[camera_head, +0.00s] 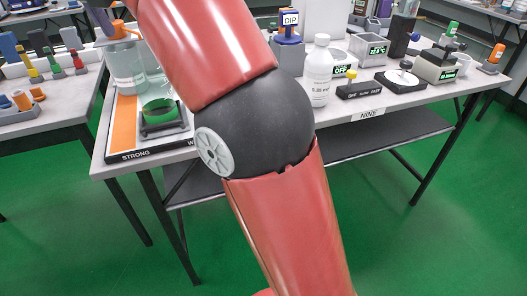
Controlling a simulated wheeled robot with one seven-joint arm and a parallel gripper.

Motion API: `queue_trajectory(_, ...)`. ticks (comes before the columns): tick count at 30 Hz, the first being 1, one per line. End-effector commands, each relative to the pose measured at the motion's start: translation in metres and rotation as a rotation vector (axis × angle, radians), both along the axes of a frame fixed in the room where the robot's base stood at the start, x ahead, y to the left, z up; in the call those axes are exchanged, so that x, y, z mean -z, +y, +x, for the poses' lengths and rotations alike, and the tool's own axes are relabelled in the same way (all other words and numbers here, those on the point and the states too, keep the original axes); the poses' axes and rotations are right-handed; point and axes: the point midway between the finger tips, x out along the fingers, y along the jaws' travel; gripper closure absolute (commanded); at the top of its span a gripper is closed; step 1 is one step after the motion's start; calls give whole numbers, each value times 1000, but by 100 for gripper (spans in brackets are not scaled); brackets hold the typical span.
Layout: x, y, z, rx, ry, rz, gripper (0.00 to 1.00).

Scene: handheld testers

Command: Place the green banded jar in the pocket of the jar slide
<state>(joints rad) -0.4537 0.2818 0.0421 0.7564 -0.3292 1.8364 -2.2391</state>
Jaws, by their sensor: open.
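A green ring-shaped piece (160,111) sits in a dark holder on the board at the left end of the table. I cannot tell whether it is the band of a jar or part of the pocket. The board (125,118), orange and white with a black front edge reading "STRONG", looks like the jar slide; my arm hides its right part. A clear glass vessel (128,68) stands behind the green piece, with an orange part (121,30) at its top. My red arm crosses the middle and leaves at the top edge. I cannot make out my gripper.
A white bottle (320,72), a blue piece marked "DIP" (289,22), a black block with a yellow knob (357,88) and a black dish (401,80) stand right of my arm. The left table (50,123) holds coloured pieces. Green floor (400,235) is open in front.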

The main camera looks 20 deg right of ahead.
Motion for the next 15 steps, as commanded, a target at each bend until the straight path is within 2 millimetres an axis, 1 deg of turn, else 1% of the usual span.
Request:
queue_trajectory(1,0,-12,-6,82,-18,33,16)
queue_trajectory(4,11,-38,-21,312,-63,138,16)
queue_trajectory(8,37,-73,-50,670,-125,313,16)
queue_trajectory(9,48,-83,-60,785,-142,368,16)
queue_trajectory(11,66,-97,-77,958,-164,453,16)
queue_trajectory(12,79,-106,-89,1076,-178,512,16)
queue_trajectory(14,101,-118,-108,1253,-195,599,16)
queue_trajectory(15,118,-125,-121,1376,-207,659,16)
